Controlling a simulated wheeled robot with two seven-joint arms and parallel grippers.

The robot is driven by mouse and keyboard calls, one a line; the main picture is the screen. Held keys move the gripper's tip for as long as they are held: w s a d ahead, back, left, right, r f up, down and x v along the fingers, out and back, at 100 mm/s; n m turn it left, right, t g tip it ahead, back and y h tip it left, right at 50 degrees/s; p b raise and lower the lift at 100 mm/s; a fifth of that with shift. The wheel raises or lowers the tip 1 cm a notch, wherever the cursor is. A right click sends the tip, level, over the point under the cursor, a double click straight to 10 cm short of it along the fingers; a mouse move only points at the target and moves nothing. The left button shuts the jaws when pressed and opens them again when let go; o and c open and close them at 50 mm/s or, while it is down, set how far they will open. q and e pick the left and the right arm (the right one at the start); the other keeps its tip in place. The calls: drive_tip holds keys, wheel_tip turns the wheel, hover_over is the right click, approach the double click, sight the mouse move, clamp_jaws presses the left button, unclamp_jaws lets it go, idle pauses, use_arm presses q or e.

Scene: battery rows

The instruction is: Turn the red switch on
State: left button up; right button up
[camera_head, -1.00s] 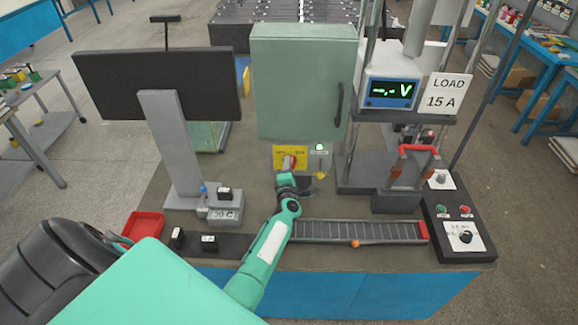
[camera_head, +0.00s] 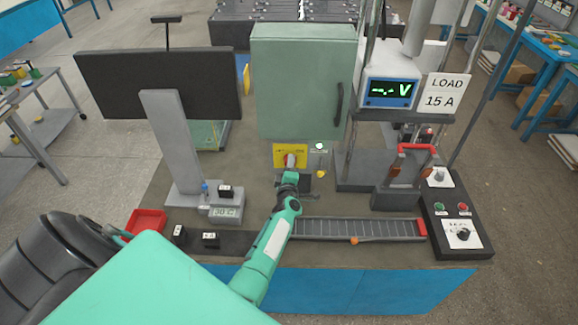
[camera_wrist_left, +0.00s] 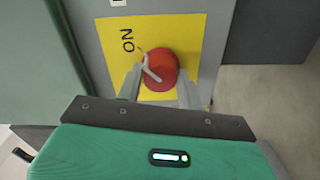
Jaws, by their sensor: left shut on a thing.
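The red switch (camera_head: 290,160) is a round red knob on a yellow plate (camera_head: 277,150) under the green cabinet. In the left wrist view the red switch (camera_wrist_left: 160,66) has a pale pointer across it, and the word ON is printed to its left. My left gripper (camera_head: 290,172) reaches up to the switch from the front. In the left wrist view its two grey fingers (camera_wrist_left: 158,82) sit on either side of the knob and are shut on it. The fingers and arm hide part of the knob's lower side. My right gripper is not in view.
A green cabinet (camera_head: 303,85) stands behind the plate. A small lamp (camera_head: 320,146) is right of the plate. A red-handled device (camera_head: 415,149) and a control box (camera_head: 462,228) stand to the right. A grey monitor (camera_head: 158,95) and a red tray (camera_head: 147,222) are left.

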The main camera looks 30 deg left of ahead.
use_arm(q)
drive_tip(key=shift+f, duration=0.1)
drive_tip(key=o, duration=1)
drive_tip(key=shift+p+v, duration=2.2)
drive_tip(key=shift+v, duration=4.75)
